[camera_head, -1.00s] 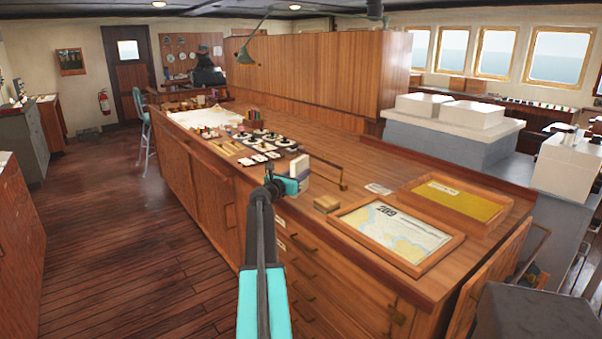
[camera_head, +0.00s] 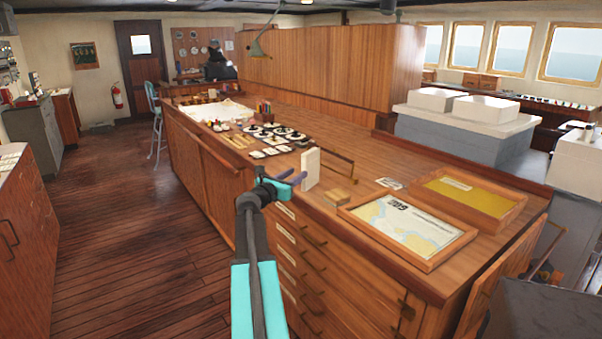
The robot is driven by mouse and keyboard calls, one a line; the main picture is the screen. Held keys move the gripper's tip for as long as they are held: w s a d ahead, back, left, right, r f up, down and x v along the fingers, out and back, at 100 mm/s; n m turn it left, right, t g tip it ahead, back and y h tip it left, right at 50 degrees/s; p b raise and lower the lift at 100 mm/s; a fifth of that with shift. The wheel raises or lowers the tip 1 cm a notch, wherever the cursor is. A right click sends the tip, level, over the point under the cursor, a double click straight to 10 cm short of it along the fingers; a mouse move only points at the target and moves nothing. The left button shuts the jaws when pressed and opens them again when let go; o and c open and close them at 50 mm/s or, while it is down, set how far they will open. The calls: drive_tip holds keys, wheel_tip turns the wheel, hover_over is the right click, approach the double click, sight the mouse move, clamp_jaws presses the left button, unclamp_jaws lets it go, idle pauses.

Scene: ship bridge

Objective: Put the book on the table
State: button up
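The book (camera_head: 311,169) is a pale cream slab standing upright at the near long edge of the wooden table (camera_head: 370,160). Its lower edge appears to rest on the tabletop. My gripper (camera_head: 294,182) is just left of the book, at the table's edge. Its dark fingers look spread apart and point towards the book, with no grip on it visible. Whether a fingertip still touches the book is too small to tell.
A small wooden block (camera_head: 338,197), a framed chart (camera_head: 408,228) and a yellow-bottomed tray (camera_head: 468,194) lie to the right. Several small instruments (camera_head: 275,140) lie beyond the book. A thin brass rail (camera_head: 345,165) stands behind it. Drawers face me below.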

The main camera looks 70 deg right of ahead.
drive_tip(key=shift+w+a, duration=0.1)
drive_tip(key=shift+a, duration=0.5)
idle(0.3)
